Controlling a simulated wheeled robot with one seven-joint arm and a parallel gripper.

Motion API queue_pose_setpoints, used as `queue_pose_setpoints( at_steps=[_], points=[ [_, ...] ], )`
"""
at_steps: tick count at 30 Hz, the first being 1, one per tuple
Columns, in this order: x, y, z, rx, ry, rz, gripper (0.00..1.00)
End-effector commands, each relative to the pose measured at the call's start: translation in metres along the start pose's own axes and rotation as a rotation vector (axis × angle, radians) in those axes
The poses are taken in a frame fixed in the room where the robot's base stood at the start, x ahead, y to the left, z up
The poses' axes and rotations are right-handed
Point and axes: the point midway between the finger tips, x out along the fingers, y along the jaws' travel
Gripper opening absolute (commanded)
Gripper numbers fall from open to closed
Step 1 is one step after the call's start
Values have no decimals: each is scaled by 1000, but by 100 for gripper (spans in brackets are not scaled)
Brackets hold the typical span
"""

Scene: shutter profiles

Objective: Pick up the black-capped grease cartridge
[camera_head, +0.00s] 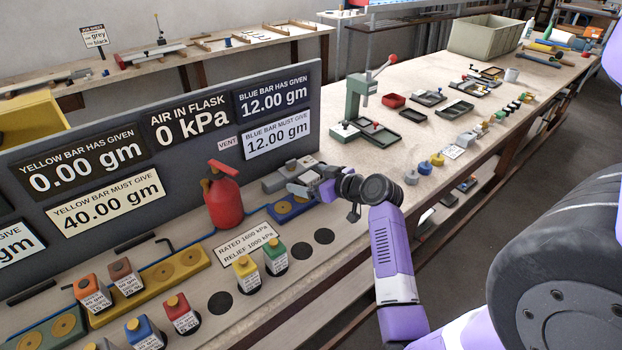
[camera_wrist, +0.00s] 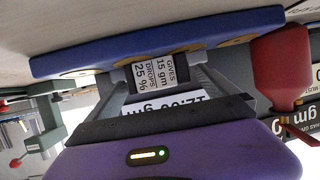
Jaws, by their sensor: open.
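In the wrist view, a dark cartridge (camera_wrist: 158,74) with a white label reading "gives 15 gm drops 25 %" stands at the blue bar (camera_wrist: 100,58), between the fingers of my open gripper (camera_wrist: 163,84). I cannot see its cap colour, nor whether the fingers touch it. In the head view, my gripper (camera_head: 307,187) is over the blue bar (camera_head: 296,208), in front of the sign panel, and hides the cartridge there. No black cap shows clearly in either view.
A red flask (camera_head: 223,202) stands close left of my gripper; it also shows in the wrist view (camera_wrist: 278,68). Cartridges with yellow (camera_head: 245,268) and green (camera_head: 275,257) caps stand in front. The grey sign panel (camera_head: 190,170) rises behind. A green press (camera_head: 358,98) stands farther right.

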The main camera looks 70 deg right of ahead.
Motion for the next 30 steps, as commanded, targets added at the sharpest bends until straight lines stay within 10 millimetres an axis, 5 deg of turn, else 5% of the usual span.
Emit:
queue_pose_setpoints(
  at_steps=[7,20,30],
  points=[
    [1,0,0,0,0,0,94],
    [1,0,0,0,1,0,14],
    [-2,0,-8,0,2,-1,14]
  ],
)
